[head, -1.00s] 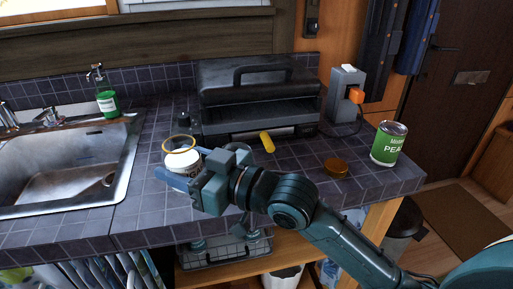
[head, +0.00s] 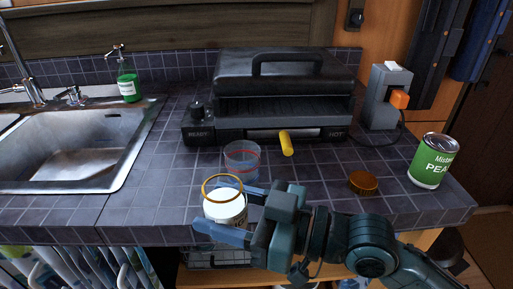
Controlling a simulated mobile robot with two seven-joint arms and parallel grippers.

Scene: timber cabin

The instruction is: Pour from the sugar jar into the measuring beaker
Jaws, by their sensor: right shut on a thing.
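The sugar jar (head: 226,207) is a clear jar with a gold rim and white contents, near the front edge of the tiled counter. My right gripper (head: 224,212) is shut on the jar, with its blue fingers on either side. The jar looks upright, and I cannot tell whether its base touches the counter. The measuring beaker (head: 241,157) is clear with a red line and stands just behind the jar. The jar's rim overlaps its lower part in the picture. My left gripper is not in view.
A brown-gold lid (head: 362,182) and a green can (head: 433,161) are at the right. The sink (head: 75,150) is at the left. Tiles between jar and lid are partly clear.

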